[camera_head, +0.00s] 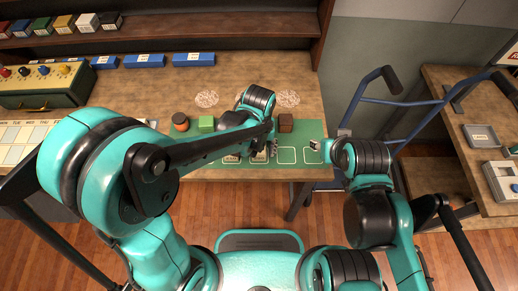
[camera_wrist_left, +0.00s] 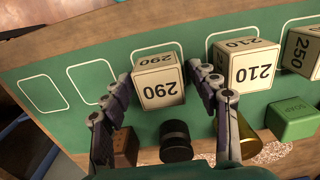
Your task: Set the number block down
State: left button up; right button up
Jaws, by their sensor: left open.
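In the left wrist view the cream number block marked 290 (camera_wrist_left: 158,92) stands on the green mat (camera_wrist_left: 60,60), over one of its white outlines. My left gripper (camera_wrist_left: 161,80) is open, with one finger on each side of that block; whether either finger touches it is unclear. A block marked 210 (camera_wrist_left: 247,66) and one marked 250 (camera_wrist_left: 305,52) stand in a row beside it. In the head view my left gripper (camera_head: 272,149) is low over the mat (camera_head: 300,135). My right gripper (camera_head: 318,146) is by the mat's right end, its fingers unclear.
Two empty outlines lie beyond the 290 block. A green soap block (camera_wrist_left: 292,120), a gold cone (camera_wrist_left: 246,138), a black cylinder (camera_wrist_left: 175,140) and a brown box (camera_wrist_left: 126,146) stand close to the row. A blue-framed cart (camera_head: 395,105) stands right of the table.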

aim_at(259, 149)
pick_arm(q)
notch_tip(259, 149, up, 12)
jog(key=p, duration=0.4)
jog(key=s+a+r+t, duration=0.2)
jog(key=a+t, duration=0.1)
jog(key=a, duration=0.6)
jog(key=s+a+r+t, duration=0.3)
jog(key=a+t, duration=0.1)
jog(key=a, duration=0.4)
jog(key=shift+a+r, duration=0.35)
jog(key=shift+a, duration=0.05)
